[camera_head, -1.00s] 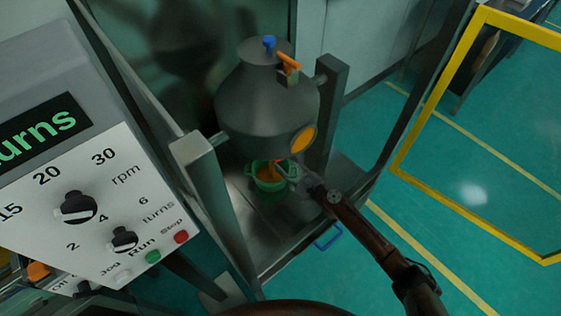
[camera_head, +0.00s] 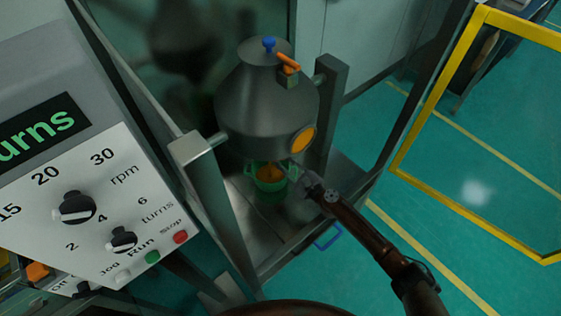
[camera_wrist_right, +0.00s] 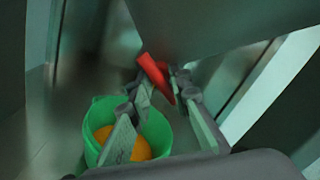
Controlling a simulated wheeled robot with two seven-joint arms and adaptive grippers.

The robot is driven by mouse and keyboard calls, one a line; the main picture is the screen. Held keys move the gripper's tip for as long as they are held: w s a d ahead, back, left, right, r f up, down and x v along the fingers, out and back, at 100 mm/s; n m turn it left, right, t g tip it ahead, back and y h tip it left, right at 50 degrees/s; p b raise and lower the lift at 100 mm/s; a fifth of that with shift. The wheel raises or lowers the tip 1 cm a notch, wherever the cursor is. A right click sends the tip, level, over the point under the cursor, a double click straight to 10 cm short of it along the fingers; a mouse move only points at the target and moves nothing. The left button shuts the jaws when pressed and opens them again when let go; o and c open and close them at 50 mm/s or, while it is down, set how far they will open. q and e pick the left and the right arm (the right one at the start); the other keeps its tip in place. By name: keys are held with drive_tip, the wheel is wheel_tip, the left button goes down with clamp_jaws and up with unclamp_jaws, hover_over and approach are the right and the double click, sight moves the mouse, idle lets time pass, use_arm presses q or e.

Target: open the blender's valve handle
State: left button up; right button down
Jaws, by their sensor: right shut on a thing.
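The blender (camera_head: 265,105) is a dark grey conical vessel hung between two posts. Its red valve handle (camera_wrist_right: 155,75) shows under the vessel in the right wrist view. My right gripper (camera_head: 291,171) is below the vessel in the head view, where the handle is hidden or too small to tell. In the wrist view, my right gripper (camera_wrist_right: 163,87) has its fingers closed about the red handle. My left gripper is not in view.
A green bucket (camera_head: 270,185) with orange contents stands under the vessel. An orange lever (camera_head: 288,63) and a blue knob (camera_head: 269,43) are on top. A control panel (camera_head: 110,190) stands at left, a yellow frame (camera_head: 437,95) at right.

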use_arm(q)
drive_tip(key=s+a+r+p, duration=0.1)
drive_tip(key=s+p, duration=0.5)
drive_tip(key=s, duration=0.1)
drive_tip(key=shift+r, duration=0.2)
use_arm(e)
drive_tip(key=shift+s+a+f+m, duration=0.1)
drive_tip(key=shift+m, duration=2.1)
drive_tip(key=shift+s+d+f+m, duration=0.1)
drive_tip(key=shift+s+m, duration=0.05)
drive_tip(key=shift+m, duration=2.05)
drive_tip(key=shift+s+a+m, duration=0.1)
drive_tip(key=shift+m, duration=2.1)
drive_tip(key=c, duration=1.8)
unclamp_jaws()
drive_tip(key=shift+o, duration=0.2)
drive_tip(key=shift+r, duration=0.1)
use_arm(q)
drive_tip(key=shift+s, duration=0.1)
use_arm(e)
drive_tip(key=shift+w, duration=0.1)
